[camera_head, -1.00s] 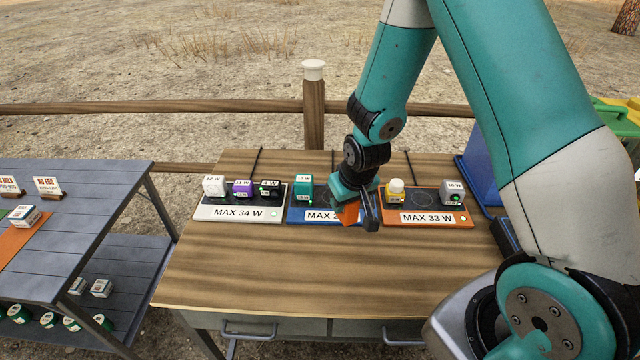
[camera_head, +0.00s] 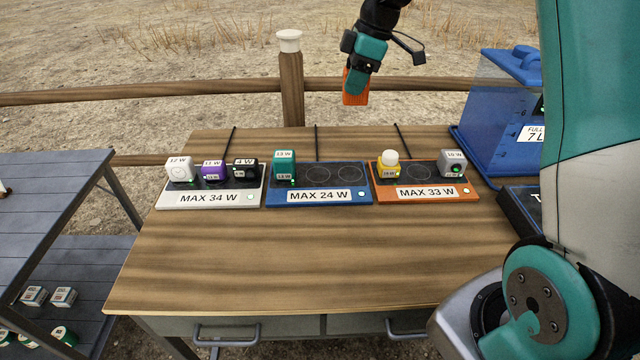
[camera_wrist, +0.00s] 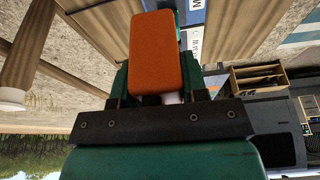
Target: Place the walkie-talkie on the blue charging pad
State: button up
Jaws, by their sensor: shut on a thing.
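An orange block-shaped thing, which I take for the walkie-talkie (camera_head: 355,91), is held in my gripper (camera_head: 357,76) in the air above and behind the table's back edge. In the wrist view the orange body (camera_wrist: 156,50) fills the space between the fingers of my gripper (camera_wrist: 168,92). The blue charging pad (camera_head: 318,198) is labelled MAX 24 W and lies mid-table. A teal device (camera_head: 285,165) stands at its left end. Two empty ring-marked spots show on its middle and right. The pad is below my gripper and nearer the camera.
A grey pad (camera_head: 208,199) on the left holds white, purple and black devices. An orange pad (camera_head: 427,196) on the right holds yellow and grey devices, with an empty ring between them. A blue water container (camera_head: 500,115) stands at the back right. The table front is clear.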

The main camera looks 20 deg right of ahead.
jog(key=shift+d+f, duration=0.15)
notch_tip(320, 180, down, 19)
jog(key=shift+s+f+p, duration=0.1)
jog(key=shift+p, duration=0.35)
jog(key=o, duration=1)
jog(key=shift+f, duration=0.1)
jog(key=b+v, duration=0.1)
jog(key=v, duration=1.1)
jog(key=s+a+r, duration=0.4)
jog(key=a, duration=0.3)
jog(key=s+a+r+m, duration=0.1)
jog(key=s+a+m, duration=0.1)
jog(key=s+a, duration=0.3)
jog(key=s+a+r+m+g, duration=0.1)
jog(key=s+a, duration=0.4)
jog(key=s, duration=0.7)
jog(key=s+a+r+m+y, duration=0.1)
jog(key=s+a+r+m, duration=0.2)
jog(key=s, duration=0.6)
jog(key=shift+s+a+r, duration=0.1)
jog(key=shift+a, duration=0.45)
jog(key=shift+a+r, duration=0.15)
jog(key=shift+a, duration=0.4)
